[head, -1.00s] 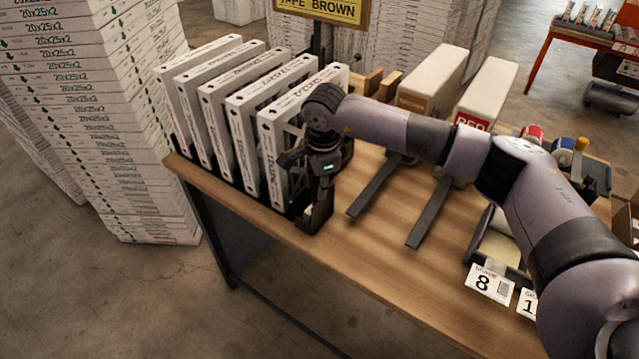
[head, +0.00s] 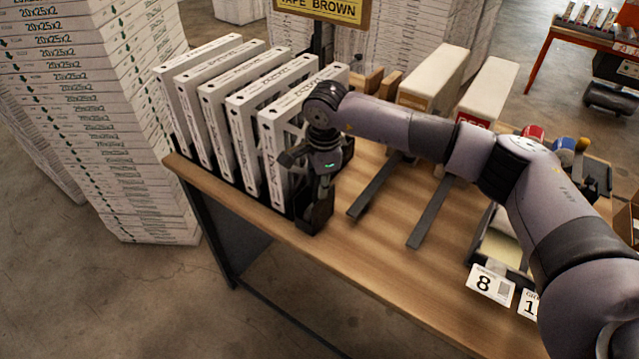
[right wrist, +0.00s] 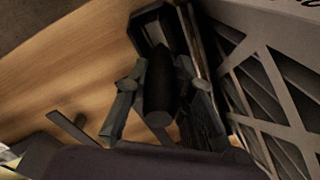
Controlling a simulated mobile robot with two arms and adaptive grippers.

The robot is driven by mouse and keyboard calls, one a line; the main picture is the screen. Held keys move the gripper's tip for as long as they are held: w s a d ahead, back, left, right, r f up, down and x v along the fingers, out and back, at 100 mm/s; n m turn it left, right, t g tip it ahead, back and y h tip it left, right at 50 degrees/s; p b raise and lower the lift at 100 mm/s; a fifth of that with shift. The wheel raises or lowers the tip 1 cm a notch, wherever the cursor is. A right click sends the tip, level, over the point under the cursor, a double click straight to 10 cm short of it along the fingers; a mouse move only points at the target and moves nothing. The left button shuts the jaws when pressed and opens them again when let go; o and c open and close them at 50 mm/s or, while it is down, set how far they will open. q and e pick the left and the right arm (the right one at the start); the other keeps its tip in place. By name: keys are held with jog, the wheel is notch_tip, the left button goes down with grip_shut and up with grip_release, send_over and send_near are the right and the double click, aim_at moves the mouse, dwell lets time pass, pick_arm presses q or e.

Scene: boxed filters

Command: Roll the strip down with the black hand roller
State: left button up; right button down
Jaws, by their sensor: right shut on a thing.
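My right gripper (head: 322,190) is at the front right end of the row of boxed filters, low over the table. In the right wrist view its two fingers (right wrist: 160,100) are shut on a black cylinder, which looks like the hand roller (right wrist: 159,85). A black open holder (right wrist: 150,30) lies just beyond the roller; I cannot tell whether the roller still touches it. In the head view the holder (head: 313,222) stands at the table's front edge, partly hidden by the gripper. I cannot make out the strip. My left gripper is not in view.
Several white boxed filters (head: 235,140) stand upright in a black rack left of the gripper. Two white boxes (head: 433,78) stand behind two dark rails (head: 375,187).

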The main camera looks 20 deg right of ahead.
jog(key=shift+s+d+r+p, duration=0.1)
jog(key=shift+r+p, duration=0.6)
jog(key=shift+r, duration=0.95)
jog(key=shift+r+p, duration=1.95)
jog(key=shift+r, duration=3)
